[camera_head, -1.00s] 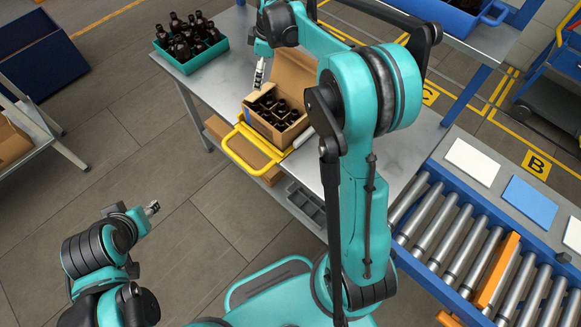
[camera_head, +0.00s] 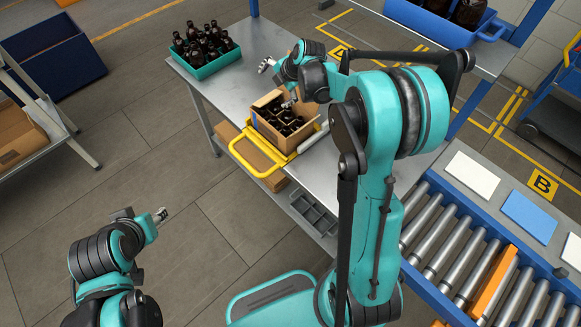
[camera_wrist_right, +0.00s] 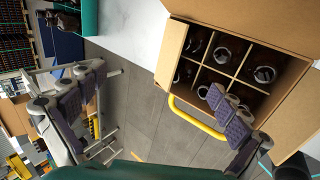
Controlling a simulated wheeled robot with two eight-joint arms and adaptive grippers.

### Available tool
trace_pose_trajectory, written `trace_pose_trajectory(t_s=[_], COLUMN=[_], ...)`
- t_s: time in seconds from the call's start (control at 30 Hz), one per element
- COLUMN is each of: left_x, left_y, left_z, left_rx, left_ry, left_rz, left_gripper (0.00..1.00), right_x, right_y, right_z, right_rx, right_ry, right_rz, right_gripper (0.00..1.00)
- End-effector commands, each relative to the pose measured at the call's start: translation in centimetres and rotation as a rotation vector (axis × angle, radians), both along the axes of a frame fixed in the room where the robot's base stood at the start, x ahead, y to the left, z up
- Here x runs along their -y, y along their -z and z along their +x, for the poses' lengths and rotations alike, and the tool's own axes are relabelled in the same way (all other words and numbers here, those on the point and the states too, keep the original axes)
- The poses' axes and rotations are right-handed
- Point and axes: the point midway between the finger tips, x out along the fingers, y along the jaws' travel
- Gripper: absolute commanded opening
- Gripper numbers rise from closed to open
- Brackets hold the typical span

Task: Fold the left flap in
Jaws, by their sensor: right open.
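The open cardboard box (camera_head: 262,128) stands on the table with dark bottles in its divided cells. In the wrist view a narrow cardboard flap (camera_wrist_right: 171,55) stands along the box's left side. A large flap (camera_wrist_right: 260,25) spreads at the top, and another cardboard panel (camera_wrist_right: 297,112) is on the right. My right gripper (camera_head: 277,84) is wide open and empty at the box's upper-left side. In the wrist view one finger of this gripper (camera_wrist_right: 155,115) overlaps the box's cells, the other is out to the left. My left gripper (camera_head: 160,215) is over the floor, far from the box; its jaws are too small to read.
A yellow-handled frame (camera_head: 240,158) is at the table's front edge by the box. A teal crate (camera_head: 216,66) of amber bottles stands at the table's far left. A roller conveyor (camera_head: 455,250) runs at right. Bare table (camera_head: 262,36) lies behind the box.

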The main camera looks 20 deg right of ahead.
Motion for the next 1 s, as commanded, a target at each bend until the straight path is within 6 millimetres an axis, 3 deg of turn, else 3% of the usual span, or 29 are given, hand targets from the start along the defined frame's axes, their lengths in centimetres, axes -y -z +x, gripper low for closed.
trace_pose_trajectory(t_s=[0.33, 0.4, 0.5, 0.9, 1.0], left_x=[0.0, 0.0, 0.0, 0.0, 0.0], left_y=[-0.2, -2.2, -3.6, -6.3, -6.4], left_z=[0.0, 0.0, 0.0, 0.0, 0.0], left_rx=[0.0, 0.0, 0.0, 0.0, 0.0], left_ry=[0.0, 0.0, 0.0, 0.0, 0.0], left_rz=[0.0, 0.0, 0.0, 0.0, 0.0], left_gripper=[0.41, 0.41, 0.41, 0.41, 0.41], right_x=[-1.5, -1.7, -1.9, -2.3, -2.2], right_y=[5.9, 4.6, 4.4, 4.5, 2.5], right_z=[4.0, 4.5, 5.0, 6.4, 6.3], right_rx=[-0.009, -0.114, -0.241, -0.583, -0.59], right_ry=[-0.001, -0.003, -0.003, 0.001, 0.002], right_rz=[-0.002, -0.041, -0.086, -0.208, -0.21], right_gripper=[1.0, 1.0, 1.0, 1.0, 1.0])
